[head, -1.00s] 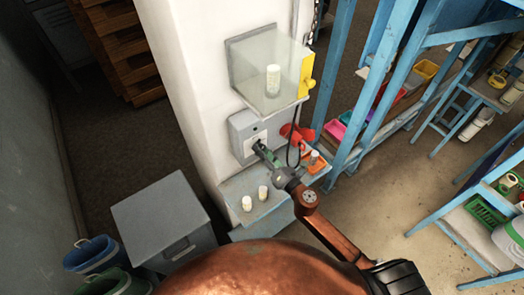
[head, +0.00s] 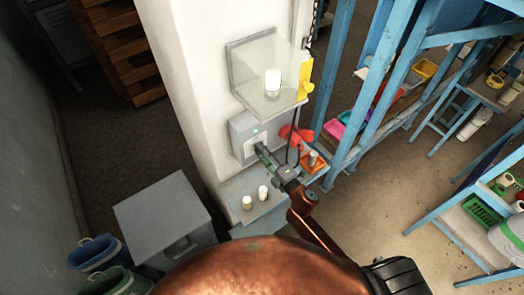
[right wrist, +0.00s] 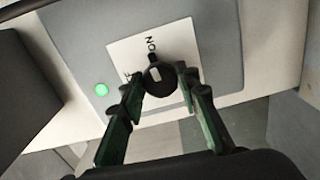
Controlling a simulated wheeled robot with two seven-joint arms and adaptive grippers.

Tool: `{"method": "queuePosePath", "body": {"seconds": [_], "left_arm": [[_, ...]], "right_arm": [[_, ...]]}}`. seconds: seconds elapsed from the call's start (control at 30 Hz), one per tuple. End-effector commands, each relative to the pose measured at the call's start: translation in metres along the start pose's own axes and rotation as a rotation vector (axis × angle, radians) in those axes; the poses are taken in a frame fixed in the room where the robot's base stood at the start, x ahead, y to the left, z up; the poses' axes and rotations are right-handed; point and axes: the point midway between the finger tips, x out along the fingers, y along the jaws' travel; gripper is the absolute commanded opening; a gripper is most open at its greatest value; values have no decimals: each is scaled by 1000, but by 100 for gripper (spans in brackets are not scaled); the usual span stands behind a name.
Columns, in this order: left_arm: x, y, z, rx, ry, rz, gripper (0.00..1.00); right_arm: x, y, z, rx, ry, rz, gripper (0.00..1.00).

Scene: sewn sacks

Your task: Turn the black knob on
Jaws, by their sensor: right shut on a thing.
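The black knob (right wrist: 156,72) sits on a white plate (right wrist: 182,38) on a grey wall box (head: 236,138). A green light (right wrist: 101,89) glows beside the plate and also shows as a small green spot in the head view (head: 254,131). My right gripper (right wrist: 161,82) is shut on the knob, one finger on each side. In the head view, the right gripper (head: 261,150) reaches the box and hides the knob. My left gripper is not in view.
A bright white cylinder (head: 273,84) stands on the shelf above, behind a clear panel. A red object (head: 296,134) sits right of the box. A blue rack (head: 385,90) stands further right.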

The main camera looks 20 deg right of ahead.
Motion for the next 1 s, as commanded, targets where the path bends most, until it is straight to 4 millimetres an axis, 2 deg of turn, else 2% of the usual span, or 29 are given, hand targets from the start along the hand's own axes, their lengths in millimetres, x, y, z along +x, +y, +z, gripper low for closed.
{"method": "queuePosePath", "body": {"seconds": [0.3,0.83,0.87,1.0], "left_arm": [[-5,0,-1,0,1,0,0],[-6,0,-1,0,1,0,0],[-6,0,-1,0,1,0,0],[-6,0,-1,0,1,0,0]], "right_arm": [[0,0,1,110,-1,0,5],[0,-1,1,131,-1,-1,5],[0,-1,1,131,-1,-1,32],[0,-1,0,130,-1,-1,41]]}}
